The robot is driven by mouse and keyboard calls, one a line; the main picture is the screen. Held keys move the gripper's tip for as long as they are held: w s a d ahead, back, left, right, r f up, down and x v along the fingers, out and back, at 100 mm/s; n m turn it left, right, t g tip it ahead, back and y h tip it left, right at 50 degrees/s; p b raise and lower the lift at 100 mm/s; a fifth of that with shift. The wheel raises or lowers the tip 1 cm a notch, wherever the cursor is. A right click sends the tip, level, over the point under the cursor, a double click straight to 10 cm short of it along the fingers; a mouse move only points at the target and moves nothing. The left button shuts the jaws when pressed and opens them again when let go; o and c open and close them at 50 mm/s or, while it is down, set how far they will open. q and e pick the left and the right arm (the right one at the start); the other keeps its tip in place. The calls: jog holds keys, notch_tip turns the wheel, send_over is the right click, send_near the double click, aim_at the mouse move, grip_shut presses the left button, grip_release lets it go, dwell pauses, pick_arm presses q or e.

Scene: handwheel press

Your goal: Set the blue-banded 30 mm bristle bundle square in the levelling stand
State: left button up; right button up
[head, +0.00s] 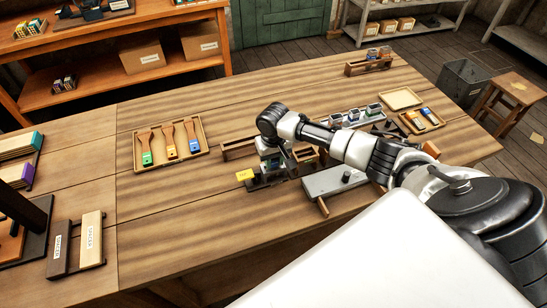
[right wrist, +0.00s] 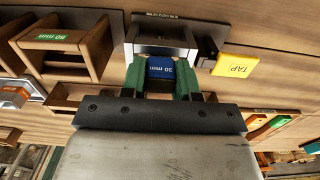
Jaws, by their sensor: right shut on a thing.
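My right gripper (right wrist: 160,82) is shut on the blue-banded bristle bundle (right wrist: 160,68), whose band reads 30 mm. The bundle sits between the two green fingers. Just beyond it in the right wrist view is a metal-walled holder (right wrist: 146,49) on a dark base, which looks like the levelling stand. The bundle is at the holder's near side; I cannot tell whether it is seated or touching. A yellow TAP block (right wrist: 235,65) is beside the holder, and it also shows in the head view (head: 245,175). In the head view my right gripper (head: 275,165) is over the stand, largely hiding it. My left gripper is not in view.
A wooden bin with a green 80 mm label (right wrist: 61,37) stands close to the gripper. A brush tray (head: 136,150) lies left. The table's front middle is clear.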

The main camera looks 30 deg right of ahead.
jog(key=o, duration=1)
jog(key=shift+c, duration=0.2)
notch_tip(320, 180, up, 11)
jog(key=b, duration=0.2)
jog(key=shift+f, duration=0.1)
